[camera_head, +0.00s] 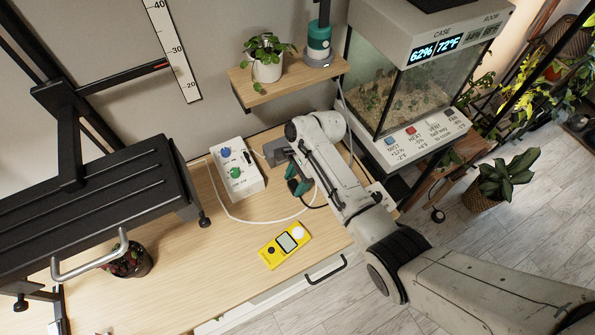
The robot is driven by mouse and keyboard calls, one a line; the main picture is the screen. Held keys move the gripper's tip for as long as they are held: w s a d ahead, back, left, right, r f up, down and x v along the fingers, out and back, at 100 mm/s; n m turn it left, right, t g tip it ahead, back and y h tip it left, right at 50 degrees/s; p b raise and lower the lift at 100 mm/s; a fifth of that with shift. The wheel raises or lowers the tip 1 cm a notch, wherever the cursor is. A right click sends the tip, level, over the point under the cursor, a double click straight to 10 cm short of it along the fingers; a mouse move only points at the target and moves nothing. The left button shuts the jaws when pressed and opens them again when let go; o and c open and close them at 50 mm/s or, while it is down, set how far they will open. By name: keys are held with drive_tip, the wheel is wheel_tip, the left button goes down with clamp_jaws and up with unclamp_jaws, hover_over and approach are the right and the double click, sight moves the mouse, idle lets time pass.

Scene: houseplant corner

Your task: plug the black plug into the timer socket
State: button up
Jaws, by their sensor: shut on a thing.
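My gripper (294,179), with dark green fingers, is low over the wooden table, to the right of a white control box. It is shut on what seems to be the black plug, mostly hidden by the fingers and my arm. A dark cord (317,206) loops out beside the fingers. The white box (241,184) has a blue knob, a green knob and a small black part; its lettering is too small to read. A grey block (271,151) stands between the box and my arm. I cannot tell which part is the timer socket, nor whether the plug touches it.
A yellow meter (285,245) lies near the table's front edge. A white cable (233,216) curves across the table. A shelf (288,80) with a potted plant (266,58) is above; a glass terrarium (391,90) stands right. A black rack (85,210) overhangs the left side.

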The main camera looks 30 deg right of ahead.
drive_tip(key=shift+f, duration=0.1)
drive_tip(key=o, duration=1.3)
drive_tip(key=shift+c, duration=0.2)
drive_tip(key=shift+f+b, duration=0.15)
drive_tip(key=shift+b, duration=0.2)
drive_tip(key=shift+d, duration=0.1)
drive_tip(key=b+v, duration=0.1)
drive_tip(key=v, duration=1)
drive_tip(key=shift+a, duration=0.2)
drive_tip(key=shift+s, duration=0.15)
